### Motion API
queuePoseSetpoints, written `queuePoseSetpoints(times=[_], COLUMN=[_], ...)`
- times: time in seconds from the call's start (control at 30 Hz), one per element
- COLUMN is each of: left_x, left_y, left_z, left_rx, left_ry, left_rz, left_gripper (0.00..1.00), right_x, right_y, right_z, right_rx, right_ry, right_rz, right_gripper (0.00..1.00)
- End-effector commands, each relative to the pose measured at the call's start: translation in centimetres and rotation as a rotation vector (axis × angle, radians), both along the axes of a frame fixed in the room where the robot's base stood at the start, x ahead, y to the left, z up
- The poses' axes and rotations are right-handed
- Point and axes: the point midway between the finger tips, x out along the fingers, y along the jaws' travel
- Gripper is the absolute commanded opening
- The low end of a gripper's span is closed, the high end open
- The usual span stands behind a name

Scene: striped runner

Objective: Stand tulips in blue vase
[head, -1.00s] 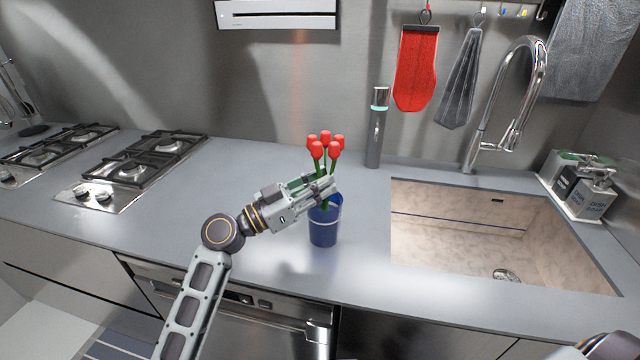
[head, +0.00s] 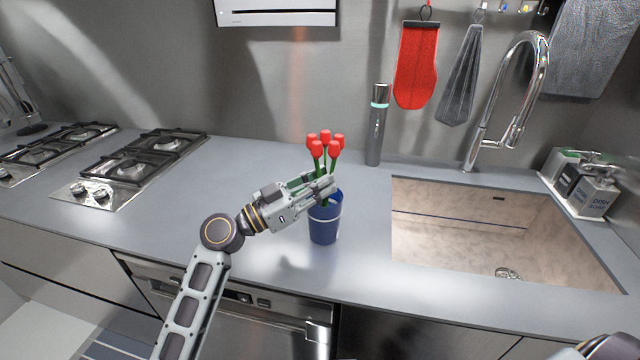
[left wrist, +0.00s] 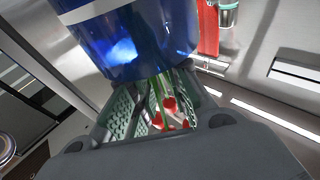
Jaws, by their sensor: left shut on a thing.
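The red tulips (head: 325,141) stand upright in a bunch, with green stems going down into the blue vase (head: 325,226) on the counter. My left gripper (head: 325,188) is shut on the tulips' stems at the vase's rim. In the left wrist view the stems (left wrist: 157,92) run between the finger pads, and the blue vase (left wrist: 135,40) fills the top. The stems' lower ends are hidden inside the vase. Only a bit of my right arm shows at the bottom right of the head view; its gripper is out of frame.
The sink (head: 470,215) opens right of the vase, with a tap (head: 510,95) behind it. A tall grey bottle (head: 377,130) stands behind the vase. Gas hobs (head: 130,170) are at the left. The counter between hobs and vase is clear.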

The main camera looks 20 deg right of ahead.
Motion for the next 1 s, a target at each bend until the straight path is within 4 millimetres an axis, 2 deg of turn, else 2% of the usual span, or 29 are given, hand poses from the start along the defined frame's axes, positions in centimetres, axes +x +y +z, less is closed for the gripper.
queuePoseSetpoints(times=[0.53,0.57,0.73,1.0], left_x=[-0.01,-0.01,0.0,0.0], left_y=[0.0,-0.01,0.0,0.0], left_z=[-0.64,-0.61,-0.58,-0.63], left_rx=[-0.001,-0.001,0.0,0.0], left_ry=[0.0,0.0,0.0,0.0], left_rz=[0.0,0.0,0.0,0.0], left_gripper=[0.0,0.21,0.43,0.43], right_x=[0.01,0.01,0.0,0.0], right_y=[-0.01,-0.02,-0.02,-0.02], right_z=[-1.08,-1.03,-0.97,-0.97], right_rx=[0.0,0.0,0.0,0.0], right_ry=[0.0,0.0,0.0,0.0], right_rz=[0.0,0.0,0.0,0.0], right_gripper=[0.4,0.4,0.4,0.4])
